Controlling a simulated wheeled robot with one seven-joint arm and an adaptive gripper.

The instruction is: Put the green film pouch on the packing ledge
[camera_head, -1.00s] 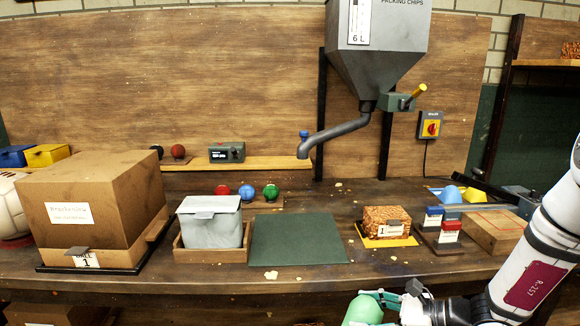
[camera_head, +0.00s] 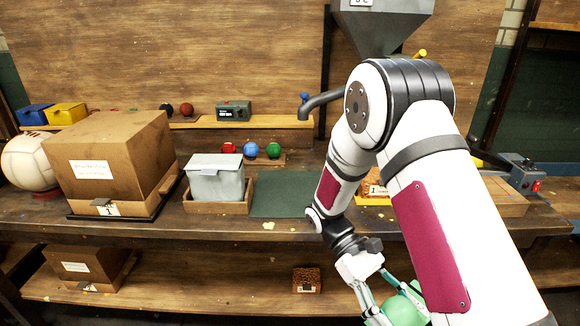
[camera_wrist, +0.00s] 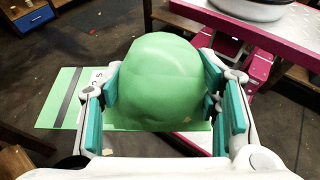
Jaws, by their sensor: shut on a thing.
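The green film pouch (camera_wrist: 160,80) is a rounded, bulging green shape in the wrist view. It sits between the teal pads of my gripper (camera_wrist: 170,100), which is shut on it from both sides. In the head view the pouch (camera_head: 404,308) shows at the bottom, partly hidden by my gripper (camera_head: 385,298) and arm. It is held in front of the bench, low, near the lower shelf's height. No label marks the packing ledge; a narrow raised wooden ledge (camera_head: 270,122) runs along the back of the bench.
The bench holds a brown carton (camera_head: 120,165), a grey lidded bin (camera_head: 216,178) in a wooden tray and a dark green mat (camera_head: 280,195). The lower shelf (camera_head: 220,290) has a carton (camera_head: 88,266) and a small brown block (camera_head: 306,280). My arm hides the bench's right middle.

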